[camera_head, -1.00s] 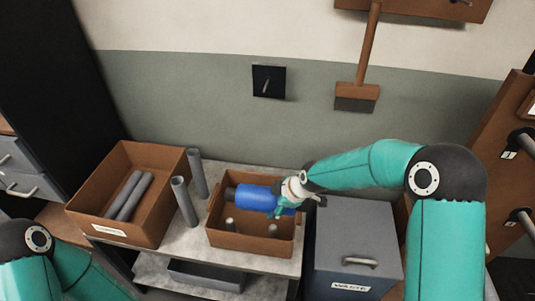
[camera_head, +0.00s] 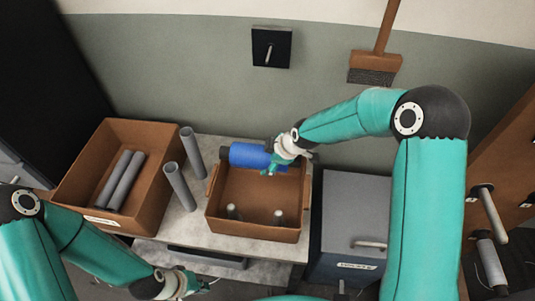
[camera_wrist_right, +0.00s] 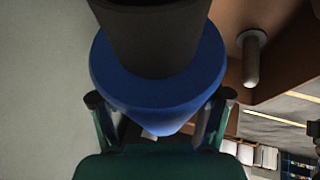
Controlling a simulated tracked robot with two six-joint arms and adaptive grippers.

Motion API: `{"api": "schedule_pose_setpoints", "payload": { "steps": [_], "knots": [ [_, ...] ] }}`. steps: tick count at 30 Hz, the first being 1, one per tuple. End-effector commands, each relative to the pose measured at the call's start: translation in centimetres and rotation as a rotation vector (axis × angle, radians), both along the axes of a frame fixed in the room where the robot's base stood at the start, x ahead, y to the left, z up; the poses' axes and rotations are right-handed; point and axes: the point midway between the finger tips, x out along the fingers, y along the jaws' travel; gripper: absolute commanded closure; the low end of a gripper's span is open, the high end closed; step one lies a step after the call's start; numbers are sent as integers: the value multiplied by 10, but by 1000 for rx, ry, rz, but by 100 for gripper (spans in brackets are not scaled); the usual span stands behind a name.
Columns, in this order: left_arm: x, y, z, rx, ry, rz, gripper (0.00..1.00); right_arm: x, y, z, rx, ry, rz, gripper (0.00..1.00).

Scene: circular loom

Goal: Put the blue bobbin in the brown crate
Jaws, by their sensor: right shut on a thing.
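The blue bobbin (camera_head: 248,155) has dark ends and lies roughly level over the back of a brown crate with pegs (camera_head: 255,236). My right gripper (camera_head: 272,164) is shut on its right part. In the right wrist view the blue bobbin (camera_wrist_right: 155,98) sits between the two fingers, its dark end toward the camera. A second, larger brown crate (camera_head: 75,190) with a label stands at the left, with grey tubes inside. My left gripper (camera_head: 187,284) is low in front of the table, apart from both crates; its finger opening is too small to tell.
Two grey tubes (camera_head: 180,186) stand upright between the crates. A grey waste bin (camera_head: 352,215) with a handle stands right of the pegged crate. Pegs (camera_head: 278,216) rise inside that crate. A brush (camera_head: 375,62) hangs on the wall behind.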

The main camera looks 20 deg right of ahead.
Motion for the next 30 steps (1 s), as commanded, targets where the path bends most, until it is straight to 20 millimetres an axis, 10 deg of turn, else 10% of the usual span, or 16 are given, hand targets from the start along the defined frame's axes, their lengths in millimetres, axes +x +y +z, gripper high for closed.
{"api": "schedule_pose_setpoints", "payload": {
  "steps": [18, 30],
  "knots": [
    [0, 0, -70, 0, -1, 0, 100, 1, -1, -71, 0, -4, -3, 93],
    [0, 0, -81, 0, -1, 0, 100, 1, -1, -82, 0, -4, -3, 93]
  ]
}}
